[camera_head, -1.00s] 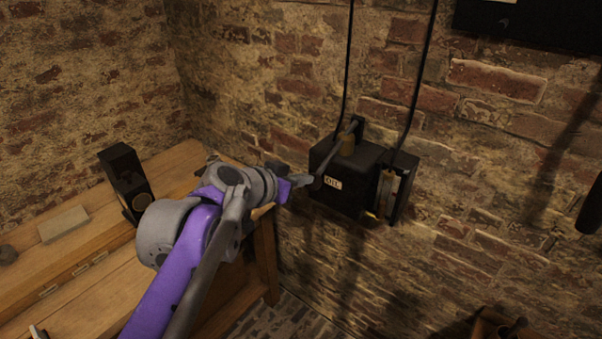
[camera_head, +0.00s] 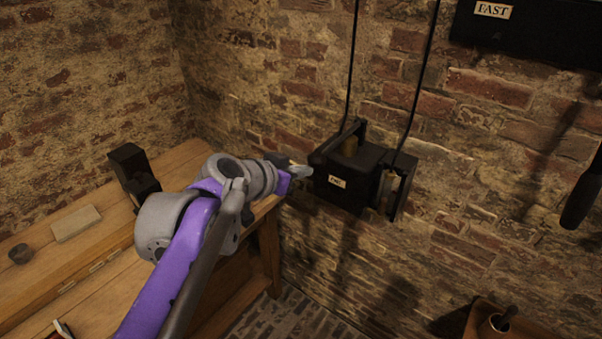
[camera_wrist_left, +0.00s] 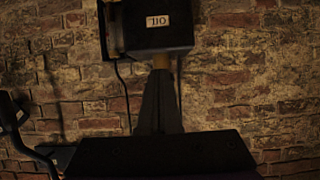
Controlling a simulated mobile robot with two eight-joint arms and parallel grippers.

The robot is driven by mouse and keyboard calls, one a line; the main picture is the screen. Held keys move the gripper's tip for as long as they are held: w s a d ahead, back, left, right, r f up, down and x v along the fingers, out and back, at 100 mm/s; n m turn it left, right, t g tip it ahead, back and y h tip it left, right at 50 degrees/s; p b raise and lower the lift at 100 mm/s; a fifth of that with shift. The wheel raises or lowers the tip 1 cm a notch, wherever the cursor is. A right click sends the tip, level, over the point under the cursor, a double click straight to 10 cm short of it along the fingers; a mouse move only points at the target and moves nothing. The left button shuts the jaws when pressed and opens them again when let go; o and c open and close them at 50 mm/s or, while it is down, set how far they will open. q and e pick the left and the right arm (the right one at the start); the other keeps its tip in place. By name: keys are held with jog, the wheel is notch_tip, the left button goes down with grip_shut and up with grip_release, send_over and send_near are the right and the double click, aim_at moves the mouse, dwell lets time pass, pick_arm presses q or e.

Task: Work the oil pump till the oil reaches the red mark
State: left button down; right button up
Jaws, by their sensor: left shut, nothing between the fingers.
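The oil pump is a black box (camera_head: 352,178) on the brick wall in the head view, with a small OIL label. Its dark lever (camera_head: 337,142) slopes from the top down to the left front corner. A narrow gauge (camera_head: 391,190) is on the box's right side; its oil level and red mark are too small to read. My left gripper (camera_head: 304,171) is shut and empty, just left of the box near the lever's end; contact is unclear. In the left wrist view the shut fingers (camera_wrist_left: 160,88) point at the box (camera_wrist_left: 150,28), label upside down. My right gripper is out of view.
A wooden bench (camera_head: 182,160) stands left under my arm, bearing a black upright block (camera_head: 132,175) and a pale flat block (camera_head: 76,222). Two black cables rise from the pump. A FAST-labelled black board (camera_head: 525,30) hangs at upper right. A wooden box (camera_head: 490,318) sits lower right.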

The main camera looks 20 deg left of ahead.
pick_arm(q)
jog(key=v, duration=0.8)
jog(key=shift+s+f, duration=0.25)
jog(key=shift+f, duration=0.1)
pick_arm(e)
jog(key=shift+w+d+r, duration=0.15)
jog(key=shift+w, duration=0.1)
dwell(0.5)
